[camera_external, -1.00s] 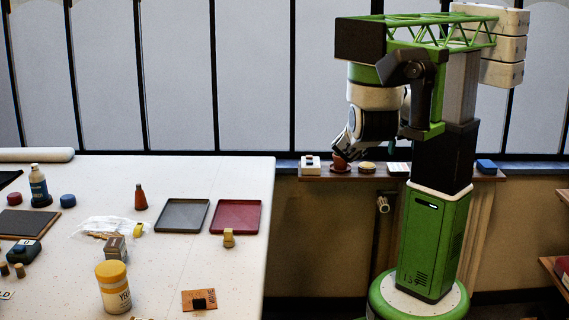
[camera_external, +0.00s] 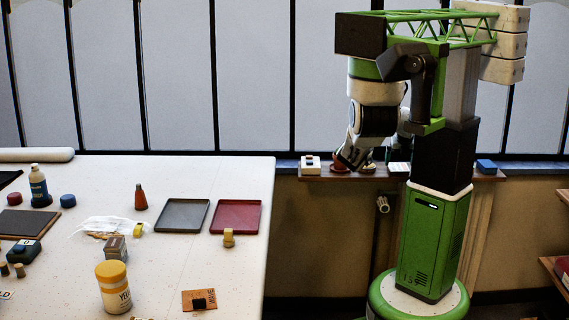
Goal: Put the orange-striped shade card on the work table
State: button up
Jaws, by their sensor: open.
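The work table (camera_external: 180,265) is the large white table at left. I cannot make out an orange-striped shade card for certain. A small pale card with a greenish part (camera_external: 399,167) lies on the wooden window shelf (camera_external: 440,175); its stripes are too small to tell. My gripper (camera_external: 352,164) is open and points down at the shelf, left of that card. It partly covers a terracotta cup (camera_external: 338,168) and a round yellowish tin (camera_external: 368,168). I cannot tell whether it touches either.
On the shelf are a white box (camera_external: 310,165) and a blue item (camera_external: 486,166). The table holds a grey tray (camera_external: 183,216), a red tray (camera_external: 236,217), a yellow-lidded jar (camera_external: 113,288) and an orange-brown card (camera_external: 200,301).

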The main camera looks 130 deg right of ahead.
jog(key=shift+x, duration=1.5)
jog(key=shift+r, duration=0.1)
jog(key=c, duration=0.9)
jog(key=shift+d+r, duration=0.1)
